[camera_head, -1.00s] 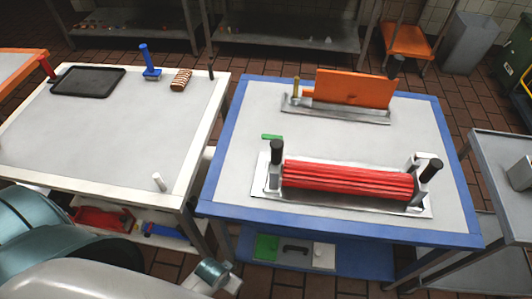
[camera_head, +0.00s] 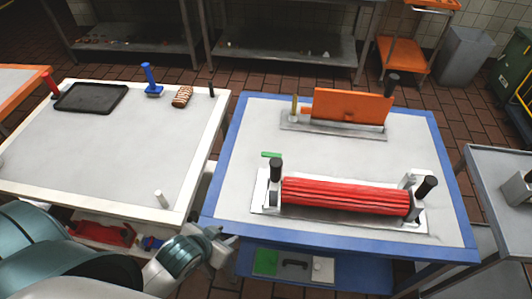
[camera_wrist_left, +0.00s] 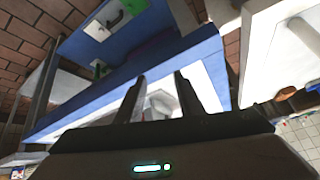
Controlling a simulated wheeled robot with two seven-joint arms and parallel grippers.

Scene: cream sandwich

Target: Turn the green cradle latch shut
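The green latch (camera_head: 271,154) is a small flat green bar on the blue-edged table, at the back left corner of the cradle. The cradle (camera_head: 262,206) has a metal base with upright black handles at both ends and holds a red ribbed roller (camera_head: 345,196). My left gripper (camera_head: 222,241) is low at the left front corner of the blue-edged table, left of the cradle and well apart from the latch. In the left wrist view its two fingers (camera_wrist_left: 160,95) stand apart with nothing clearly held between them. My right gripper is not in view.
The blue-edged table (camera_head: 222,180) has a metal stand with an orange plate (camera_head: 352,104) at the back. A white table (camera_head: 90,150) with a black tray (camera_head: 90,98) stands left across a narrow gap. The blue table's left front surface is clear.

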